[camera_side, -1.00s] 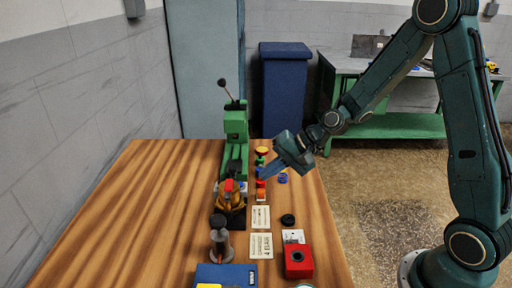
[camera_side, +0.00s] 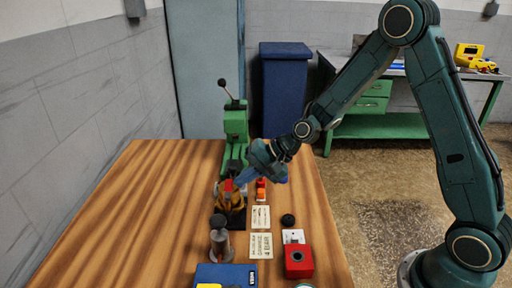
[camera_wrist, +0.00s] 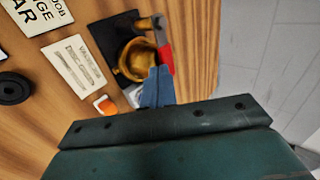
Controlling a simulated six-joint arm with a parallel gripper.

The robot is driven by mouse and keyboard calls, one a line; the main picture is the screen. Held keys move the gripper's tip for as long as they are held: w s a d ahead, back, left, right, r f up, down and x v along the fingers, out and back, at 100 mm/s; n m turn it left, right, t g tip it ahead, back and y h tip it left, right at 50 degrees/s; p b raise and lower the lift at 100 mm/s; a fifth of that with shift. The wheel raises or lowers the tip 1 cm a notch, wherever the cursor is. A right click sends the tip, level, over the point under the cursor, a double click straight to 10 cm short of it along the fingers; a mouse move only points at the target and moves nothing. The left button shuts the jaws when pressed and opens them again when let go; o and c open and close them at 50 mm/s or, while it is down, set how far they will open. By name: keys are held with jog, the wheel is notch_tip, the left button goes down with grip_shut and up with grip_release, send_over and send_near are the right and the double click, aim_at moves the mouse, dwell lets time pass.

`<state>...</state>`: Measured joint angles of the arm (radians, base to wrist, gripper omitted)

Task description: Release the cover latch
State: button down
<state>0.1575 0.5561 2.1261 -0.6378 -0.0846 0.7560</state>
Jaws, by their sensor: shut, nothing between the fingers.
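The vacuum furnace is a small golden, rounded body (camera_side: 231,201) on a black base (camera_side: 237,219), near the middle of the wooden table. In the wrist view its golden bowl-like body (camera_wrist: 136,58) sits on the black base (camera_wrist: 99,34). A red-handled lever (camera_wrist: 164,52), which looks like the cover latch, runs along its right side; its red part (camera_side: 228,185) shows on top in the side view. My gripper (camera_side: 240,183) is shut and empty, its blue fingers just beside the red lever. In the wrist view the fingertips (camera_wrist: 158,72) overlap the lever's lower end; contact cannot be told.
A green press (camera_side: 235,130) with a raised lever stands behind the furnace. Orange and red small parts (camera_side: 261,190), cards (camera_side: 261,217), a black disc (camera_side: 288,220), a red box (camera_side: 298,262), a grey stamp-like tool (camera_side: 220,240) and a blue box (camera_side: 226,275) lie nearby. The table's left side is clear.

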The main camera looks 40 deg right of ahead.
aim_at(229, 180)
jog(key=shift+w+a+n+g+y, duration=0.1)
jog(key=shift+w+n+g+y, duration=0.55)
jog(key=shift+n, duration=0.55)
jog(key=shift+w+a+n+g+y, duration=0.15)
jog(key=shift+w+n+g+y, duration=0.1)
jog(key=shift+w+n+g, duration=0.35)
jog(key=n+g, duration=0.1)
jog(key=w+a+n+g, duration=0.1)
jog(key=n+g+y, duration=0.1)
jog(key=n, duration=0.1)
jog(key=shift+w+a, duration=0.15)
jog(key=shift+w, duration=0.1)
jog(key=shift+w+a, duration=0.6)
jog(key=shift+a, duration=0.15)
jog(key=shift+w+a+n+g, duration=0.15)
jog(key=shift+a+n+g, duration=0.25)
jog(key=shift+n+g, duration=0.45)
jog(key=shift+w+a, duration=0.2)
jog(key=shift+a, duration=1.45)
jog(key=shift+r, duration=0.1)
